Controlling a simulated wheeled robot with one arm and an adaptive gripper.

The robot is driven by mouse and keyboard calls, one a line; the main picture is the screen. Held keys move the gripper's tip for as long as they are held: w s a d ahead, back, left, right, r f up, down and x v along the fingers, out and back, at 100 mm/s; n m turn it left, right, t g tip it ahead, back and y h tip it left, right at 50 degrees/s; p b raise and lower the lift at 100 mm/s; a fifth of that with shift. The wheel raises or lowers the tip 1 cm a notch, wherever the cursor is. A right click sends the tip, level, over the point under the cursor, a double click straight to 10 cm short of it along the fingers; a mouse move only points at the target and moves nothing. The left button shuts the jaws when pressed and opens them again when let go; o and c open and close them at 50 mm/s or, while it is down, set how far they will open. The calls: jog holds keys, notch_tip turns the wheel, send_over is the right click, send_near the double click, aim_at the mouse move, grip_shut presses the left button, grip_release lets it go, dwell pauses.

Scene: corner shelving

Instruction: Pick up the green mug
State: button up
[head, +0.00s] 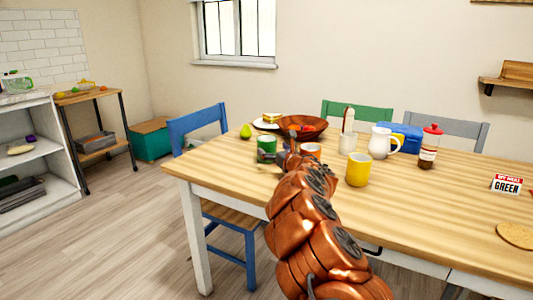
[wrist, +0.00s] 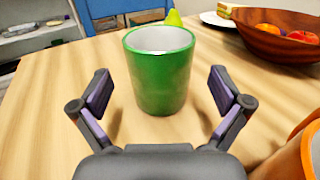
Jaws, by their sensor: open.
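The green mug (head: 266,148) stands upright on the wooden table, near its far left part. In the wrist view the green mug (wrist: 160,70) is straight ahead, its white inside showing; no handle is visible. My gripper (wrist: 162,88) is open, with one finger on each side in front of the mug. The fingers look apart from the mug, and nothing is held. In the head view my arm reaches over the table and my gripper (head: 284,158) is close to the mug, partly hidden by the arm.
An orange mug (head: 311,149) stands close on the right, also in the wrist view (wrist: 314,150). Behind are a wooden fruit bowl (head: 302,126), a pear (head: 246,131) and a plate (head: 266,124). Table left of the mug is clear.

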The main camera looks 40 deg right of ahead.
jog(key=shift+x, duration=2.15)
jog(key=shift+w, duration=0.35)
jog(key=c, duration=1.3)
jog(key=shift+r, duration=0.2)
